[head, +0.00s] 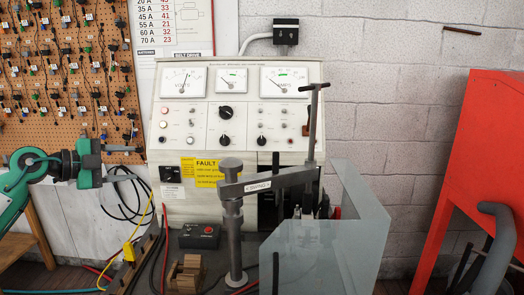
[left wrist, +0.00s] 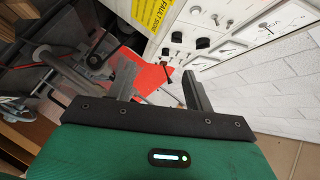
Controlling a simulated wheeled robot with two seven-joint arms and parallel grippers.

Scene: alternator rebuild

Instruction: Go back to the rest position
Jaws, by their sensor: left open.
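My left gripper (head: 128,164) is at the left of the head view, at the end of my green and black arm. Its two fingers point right, apart and with nothing between them, in front of the white test bench's left edge. In the left wrist view the gripper (left wrist: 160,82) also shows both fingers spread and empty, with the bench panel beyond them. My right gripper shows in neither view.
The test bench (head: 180,85) carries gauges and knobs. A metal clamp arm on a post (head: 232,235) and a clear guard (head: 318,258) stand before it. A red frame (head: 470,150) stands right.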

